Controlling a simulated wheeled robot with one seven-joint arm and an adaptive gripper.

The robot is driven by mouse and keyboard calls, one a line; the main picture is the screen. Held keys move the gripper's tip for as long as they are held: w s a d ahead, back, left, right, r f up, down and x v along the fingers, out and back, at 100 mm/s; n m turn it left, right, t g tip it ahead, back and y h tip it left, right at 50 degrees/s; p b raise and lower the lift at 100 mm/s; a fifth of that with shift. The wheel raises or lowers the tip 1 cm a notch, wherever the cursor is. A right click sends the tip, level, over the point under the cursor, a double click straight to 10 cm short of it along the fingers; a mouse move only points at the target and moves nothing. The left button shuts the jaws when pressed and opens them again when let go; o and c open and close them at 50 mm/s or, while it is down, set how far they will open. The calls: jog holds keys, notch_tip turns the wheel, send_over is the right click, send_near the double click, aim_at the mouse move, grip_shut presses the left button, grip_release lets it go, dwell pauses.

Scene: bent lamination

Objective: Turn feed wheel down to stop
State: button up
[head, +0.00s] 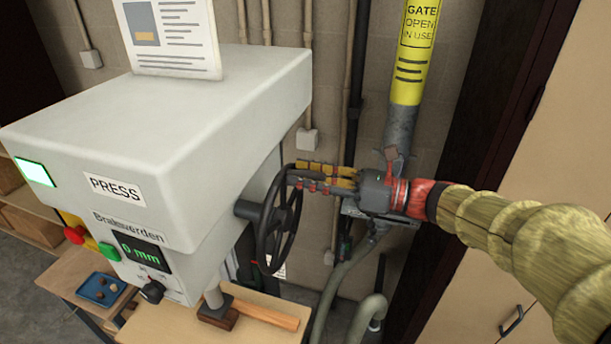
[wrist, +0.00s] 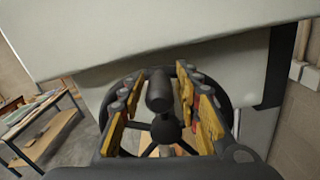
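The feed wheel (head: 281,217) is a dark spoked handwheel on the right side of the grey press (head: 190,110). Its hub and spokes also show in the wrist view (wrist: 165,130). My gripper (head: 300,178) is at the wheel's upper part, reaching in from the right. In the wrist view, its two yellow-padded fingers (wrist: 165,108) are apart. A dark cylindrical knob (wrist: 159,90) shows between them, with visible gaps on both sides. I cannot tell how deep the knob sits between the fingers. The press display (head: 140,252) reads 0 mm.
A yellow-labelled pipe (head: 411,70) and hoses (head: 345,290) are behind my gripper. A blue tray (head: 101,290) lies at lower left. Cabinets stand at the right.

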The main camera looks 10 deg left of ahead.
grip_shut()
dwell(0.6)
